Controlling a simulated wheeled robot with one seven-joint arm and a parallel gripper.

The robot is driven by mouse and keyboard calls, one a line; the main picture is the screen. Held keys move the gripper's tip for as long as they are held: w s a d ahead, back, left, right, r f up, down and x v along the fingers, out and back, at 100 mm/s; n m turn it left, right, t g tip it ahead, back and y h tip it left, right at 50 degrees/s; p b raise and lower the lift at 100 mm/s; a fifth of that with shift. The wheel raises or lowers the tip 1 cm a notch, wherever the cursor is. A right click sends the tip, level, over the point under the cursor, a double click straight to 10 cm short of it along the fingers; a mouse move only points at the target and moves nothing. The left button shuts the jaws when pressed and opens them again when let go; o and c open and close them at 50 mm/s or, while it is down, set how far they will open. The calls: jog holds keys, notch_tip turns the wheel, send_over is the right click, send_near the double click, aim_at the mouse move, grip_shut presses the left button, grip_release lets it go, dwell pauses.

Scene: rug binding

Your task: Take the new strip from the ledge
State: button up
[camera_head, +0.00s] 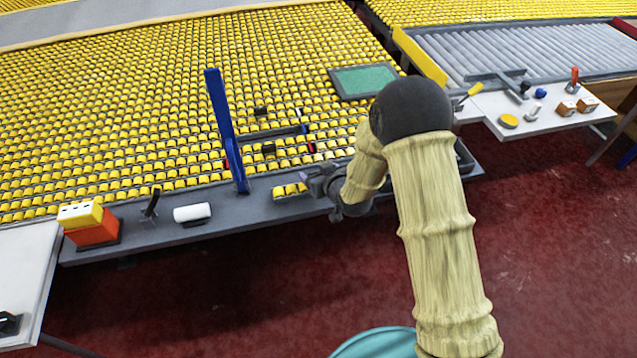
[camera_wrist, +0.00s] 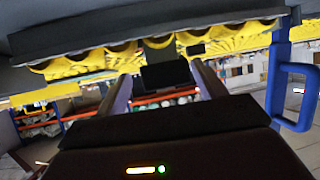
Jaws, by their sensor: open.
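The grey ledge (camera_head: 245,208) runs along the front of the yellow-tufted surface. My gripper (camera_head: 322,186) is low over the ledge, just right of a small yellow piece (camera_head: 290,190) lying on it. I cannot tell for sure whether this piece is the new strip. In the wrist view my gripper (camera_wrist: 160,80) has its two fingers apart. A dark block (camera_wrist: 165,75) shows in the gap between them, but I cannot tell whether they touch it. My arm hides the right part of the ledge.
A white roll (camera_head: 192,213), a small black tool (camera_head: 151,203) and an orange-and-yellow box (camera_head: 91,224) stand farther left on the ledge. A green-topped tray (camera_head: 363,79) lies behind.

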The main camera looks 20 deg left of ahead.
jog(key=shift+s, duration=0.45)
jog(key=shift+s+a, duration=0.15)
jog(key=shift+a, duration=0.1)
jog(key=shift+d, duration=0.15)
grip_shut()
jog(key=shift+w, duration=0.2)
jog(key=shift+r, duration=0.15)
notch_tip(320, 180, up, 10)
jog(key=shift+f+b, duration=0.1)
jog(key=shift+b, duration=0.2)
